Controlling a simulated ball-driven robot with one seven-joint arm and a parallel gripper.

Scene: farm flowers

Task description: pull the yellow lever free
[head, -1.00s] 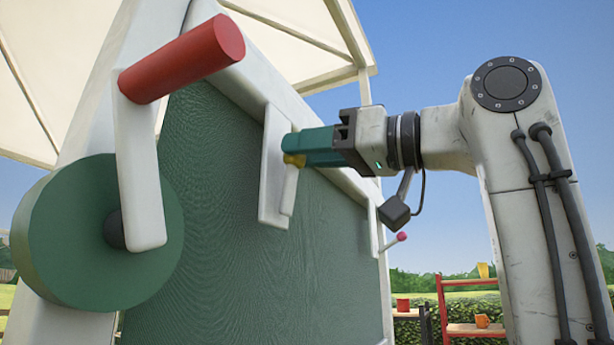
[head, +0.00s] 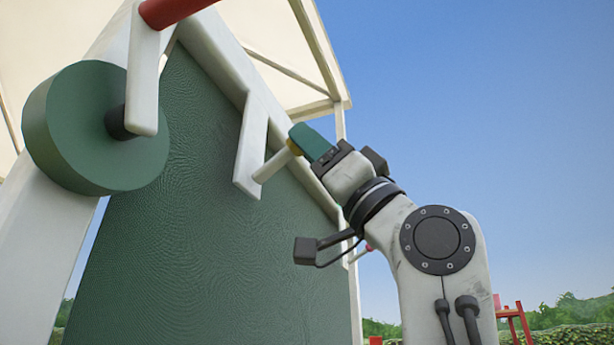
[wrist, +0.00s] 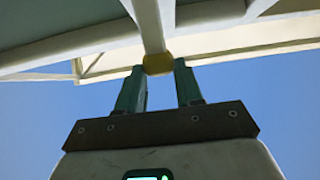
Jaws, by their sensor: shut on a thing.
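The lever is a pale rod (head: 274,165) with a yellow knob (head: 294,147) at its upper end. It leans out from a white bracket plate (head: 248,150) on the frame, its lower end still meeting the plate. In the wrist view the yellow knob (wrist: 158,64) sits between my two teal fingertips, with the pale rod (wrist: 149,25) running up beyond it. My gripper (head: 300,141) is shut on the knob; it also shows in the wrist view (wrist: 159,72). In the head view the fingers hide part of the knob.
A green drum (head: 75,130) with a red-handled crank (head: 170,10) stands at the left. A dark green panel (head: 190,240) fills the frame beside the lever. A pink-knobbed lever (head: 366,248) is lower right, partly behind my arm. Open sky lies to the right.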

